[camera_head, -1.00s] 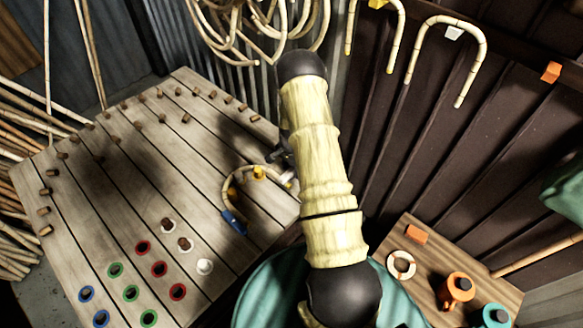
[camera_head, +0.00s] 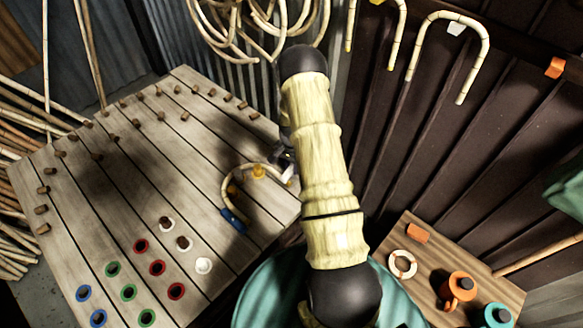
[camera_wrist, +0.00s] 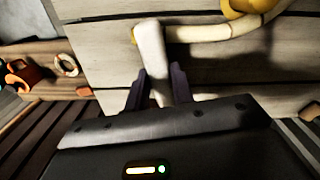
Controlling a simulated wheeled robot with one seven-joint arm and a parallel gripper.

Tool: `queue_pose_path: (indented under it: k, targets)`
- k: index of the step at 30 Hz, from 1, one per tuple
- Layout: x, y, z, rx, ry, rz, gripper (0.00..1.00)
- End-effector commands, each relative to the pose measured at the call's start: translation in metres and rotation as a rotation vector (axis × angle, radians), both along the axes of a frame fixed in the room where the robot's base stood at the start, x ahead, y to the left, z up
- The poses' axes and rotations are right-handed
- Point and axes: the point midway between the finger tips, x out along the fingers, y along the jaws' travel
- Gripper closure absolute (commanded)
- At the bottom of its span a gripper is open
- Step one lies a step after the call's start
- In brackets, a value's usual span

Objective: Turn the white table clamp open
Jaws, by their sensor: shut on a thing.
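The white table clamp (camera_wrist: 151,45) shows in the wrist view as a pale bar, at one end of a bent rattan cane (camera_wrist: 215,33). My gripper (camera_wrist: 160,72) is shut on the clamp, with one dark finger on each side of it. In the head view my arm hides most of my gripper and the clamp, at the table's right edge. There the cane (camera_head: 225,187) curves around yellow pegs (camera_head: 259,171). A blue clamp (camera_head: 234,220) sits at the cane's other end.
The plank table (camera_head: 100,210) carries several brown pegs and coloured ring holes. A small side table (camera_head: 440,254) at the right holds an orange mug (camera_head: 458,288), a teal mug (camera_head: 496,316) and a white ring (camera_head: 402,264). Canes hang on the wall behind.

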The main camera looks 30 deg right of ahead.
Motion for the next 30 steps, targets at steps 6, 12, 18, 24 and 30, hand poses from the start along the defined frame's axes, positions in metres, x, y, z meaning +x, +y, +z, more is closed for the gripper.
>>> queue_pose_path:
  k: [6,12,18,24,30]
  targets:
    - [0.0019,0.0008,-0.0023,0.0,-0.002,0.182,0.99]
    - [0.0023,0.0017,-0.002,0.001,-0.003,0.372,0.99]
    - [0.0028,0.0019,-0.0013,0.0,-0.003,0.561,0.99]
    - [0.0033,0.0031,-0.0008,0.0,-0.003,0.751,0.99]
    - [0.0037,0.0037,-0.0001,-0.002,-0.004,0.943,0.99]
